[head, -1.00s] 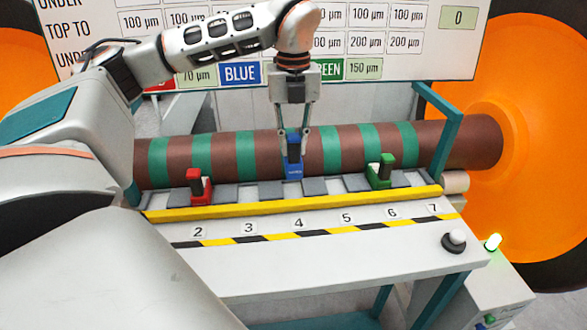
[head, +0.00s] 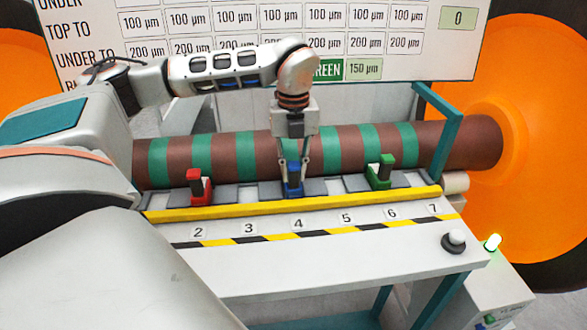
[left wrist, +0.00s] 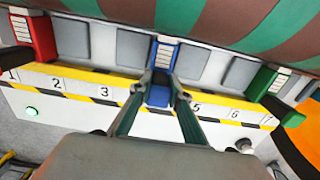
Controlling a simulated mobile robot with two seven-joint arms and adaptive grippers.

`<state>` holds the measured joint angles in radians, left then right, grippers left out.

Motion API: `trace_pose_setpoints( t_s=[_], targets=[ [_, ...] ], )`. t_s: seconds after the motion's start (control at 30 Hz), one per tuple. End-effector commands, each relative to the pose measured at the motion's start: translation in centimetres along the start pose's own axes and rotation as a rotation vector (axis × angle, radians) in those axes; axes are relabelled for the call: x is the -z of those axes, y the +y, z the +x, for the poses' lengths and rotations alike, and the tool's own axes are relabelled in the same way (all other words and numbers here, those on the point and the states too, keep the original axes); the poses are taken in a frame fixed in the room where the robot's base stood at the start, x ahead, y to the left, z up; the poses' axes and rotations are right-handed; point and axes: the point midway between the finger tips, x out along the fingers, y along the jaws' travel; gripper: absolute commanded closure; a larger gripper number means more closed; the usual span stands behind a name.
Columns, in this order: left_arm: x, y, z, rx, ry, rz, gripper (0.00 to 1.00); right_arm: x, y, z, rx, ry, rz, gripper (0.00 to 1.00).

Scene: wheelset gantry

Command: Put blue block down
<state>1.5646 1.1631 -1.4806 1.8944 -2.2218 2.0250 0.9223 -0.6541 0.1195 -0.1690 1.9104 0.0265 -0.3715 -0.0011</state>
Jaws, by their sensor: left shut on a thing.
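The blue block (head: 293,180) is upright between the fingertips of my left gripper (head: 293,168), just behind the number 4 label. My left gripper points down and is shut on it. The block is low, at the row of grey pads, level with the red and green blocks; I cannot tell whether it touches the surface. In the left wrist view the blue block (left wrist: 163,60) shows beyond and between the fingers (left wrist: 161,85). My right gripper is not in view.
A red block (head: 198,188) stands to the left and a green block (head: 383,172) to the right. The brown and green striped axle (head: 345,150) runs close behind. A yellow rail (head: 300,205) and numbered bench edge lie in front, with orange wheels at both ends.

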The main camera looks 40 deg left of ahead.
Motion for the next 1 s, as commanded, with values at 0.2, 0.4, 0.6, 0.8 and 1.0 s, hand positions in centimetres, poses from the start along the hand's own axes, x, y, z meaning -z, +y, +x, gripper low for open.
trace_pose_setpoints(
  t_s=[0.2, 0.4, 0.6, 0.8, 1.0],
  targets=[
    [0.0, 0.0, 0.1, 0.000, 0.000, 0.000, 0.66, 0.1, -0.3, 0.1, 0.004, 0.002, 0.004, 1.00],
    [0.0, 0.0, 0.1, 0.000, 0.000, 0.001, 0.66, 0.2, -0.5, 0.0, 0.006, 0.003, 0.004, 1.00],
    [-0.1, -0.1, -1.4, 0.003, -0.003, 0.001, 0.66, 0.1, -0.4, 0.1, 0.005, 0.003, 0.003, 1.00],
    [0.0, -0.1, -5.2, 0.004, -0.003, 0.002, 0.66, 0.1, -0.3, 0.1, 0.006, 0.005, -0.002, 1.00],
    [0.0, -0.1, -9.2, 0.003, -0.003, 0.000, 0.66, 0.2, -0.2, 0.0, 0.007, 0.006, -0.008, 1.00]
  ],
)
